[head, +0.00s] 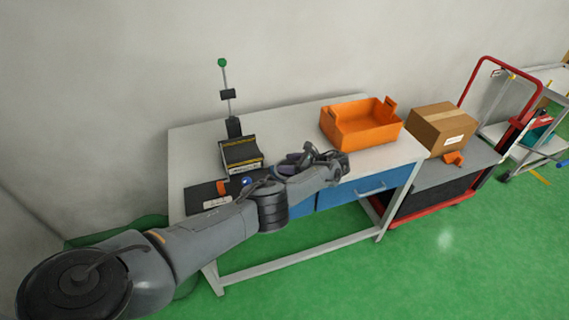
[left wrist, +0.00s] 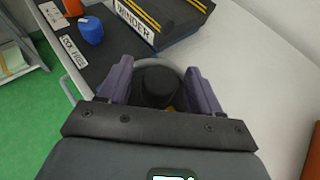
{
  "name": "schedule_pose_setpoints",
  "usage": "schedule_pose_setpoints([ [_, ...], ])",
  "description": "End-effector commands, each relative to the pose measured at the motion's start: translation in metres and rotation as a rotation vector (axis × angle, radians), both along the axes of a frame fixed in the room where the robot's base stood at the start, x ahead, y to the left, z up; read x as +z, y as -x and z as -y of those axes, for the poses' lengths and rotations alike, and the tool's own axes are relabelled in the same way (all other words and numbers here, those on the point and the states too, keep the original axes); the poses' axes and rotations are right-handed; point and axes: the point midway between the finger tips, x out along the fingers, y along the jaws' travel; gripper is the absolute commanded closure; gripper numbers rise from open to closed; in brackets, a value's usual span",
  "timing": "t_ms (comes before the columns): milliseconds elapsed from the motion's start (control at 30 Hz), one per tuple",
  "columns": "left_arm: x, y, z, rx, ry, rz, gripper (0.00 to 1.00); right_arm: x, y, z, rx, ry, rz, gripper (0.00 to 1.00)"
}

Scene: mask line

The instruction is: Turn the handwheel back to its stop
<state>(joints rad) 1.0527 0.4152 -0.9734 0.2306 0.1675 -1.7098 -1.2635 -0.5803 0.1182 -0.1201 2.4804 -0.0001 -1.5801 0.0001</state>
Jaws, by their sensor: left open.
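The handwheel shows in the left wrist view as a light grey curved rim (left wrist: 172,64) around a dark round hub (left wrist: 156,86). It sits at the side of the black machine (head: 240,154) with yellow stripes; this machine also shows in the left wrist view (left wrist: 166,18). My left gripper (head: 297,161) is over the bench beside the machine and hides most of the wheel in the head view. In the left wrist view its two purple fingers (left wrist: 158,80) stand apart, one on each side of the hub. I cannot tell whether they touch the wheel. My right gripper is not in view.
A blue knob (left wrist: 90,30) stands on a dark plate with white labels, left of the wheel in the left wrist view. An orange crate (head: 362,125) is at the bench's right. A post with a green ball (head: 222,62) rises behind the machine. A cart with a cardboard box (head: 442,128) stands farther right.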

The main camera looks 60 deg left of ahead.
Motion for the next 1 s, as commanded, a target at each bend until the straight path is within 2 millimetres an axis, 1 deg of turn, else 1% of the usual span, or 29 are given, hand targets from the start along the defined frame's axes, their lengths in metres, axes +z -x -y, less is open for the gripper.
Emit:
schedule_pose_setpoints([
  [100,0.007,-0.012,0.017,-0.002,0.001,0.003,0.36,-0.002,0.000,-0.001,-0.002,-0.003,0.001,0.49],
  [300,0.019,-0.028,0.043,-0.003,0.001,0.001,0.36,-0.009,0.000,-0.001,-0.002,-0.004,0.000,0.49],
  [500,0.028,-0.039,0.061,-0.001,0.000,0.000,0.36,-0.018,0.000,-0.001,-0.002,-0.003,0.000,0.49],
  [700,0.032,-0.042,0.066,0.000,0.000,-0.001,0.36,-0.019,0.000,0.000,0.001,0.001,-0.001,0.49],
  [1000,0.033,-0.042,0.066,0.000,0.000,-0.001,0.36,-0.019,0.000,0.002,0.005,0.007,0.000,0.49],
])
